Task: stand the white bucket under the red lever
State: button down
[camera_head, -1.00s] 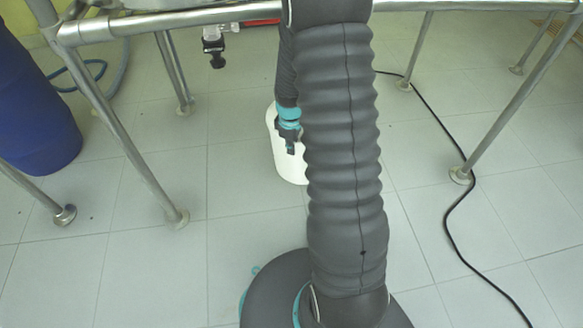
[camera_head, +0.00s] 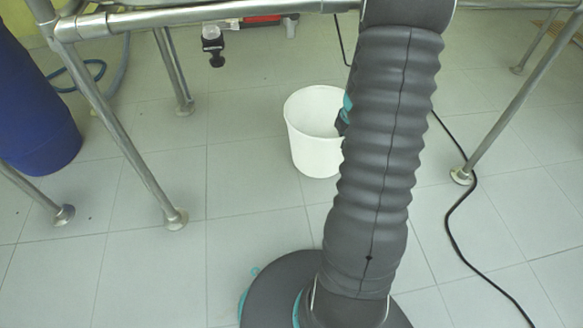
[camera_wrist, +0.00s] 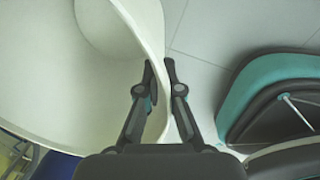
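The white bucket (camera_head: 306,150) is upright in the middle of the head view, its right side hidden behind my arm. I cannot tell whether its base touches the floor. My gripper (camera_wrist: 160,66) is shut on the bucket's wall in the wrist view, one finger inside and one outside. In the head view my gripper is mostly hidden by my arm. The bucket's pale inside (camera_wrist: 60,75) fills the left of the wrist view. The red lever (camera_head: 262,19) is just under the metal rail, up and left of the bucket.
A clear outlet with a black end (camera_head: 214,45) hangs left of the red lever. Steel frame legs (camera_head: 135,150) stand left and right (camera_head: 500,115). A blue barrel (camera_head: 35,110) is far left. A black cable (camera_head: 450,215) crosses the right floor. The floor left of the bucket is clear.

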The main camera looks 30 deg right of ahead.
aim_at(310, 154)
jog(key=shift+n, duration=0.3)
jog(key=shift+w+a+f+b, duration=0.2)
jog(key=shift+w+a+f, duration=1.1)
jog(key=shift+f, duration=0.5)
jog(key=shift+w+a+f+b, duration=0.25)
jog(key=shift+w+a+f, duration=1)
jog(key=shift+f, duration=0.6)
jog(key=shift+w+a+f+b, duration=0.2)
jog(key=shift+w+a+f, duration=0.85)
jog(key=shift+w+f, duration=0.6)
jog(key=shift+s+f, duration=0.15)
jog(key=shift+f, duration=0.2)
jog(key=c, duration=1.3)
grip_release()
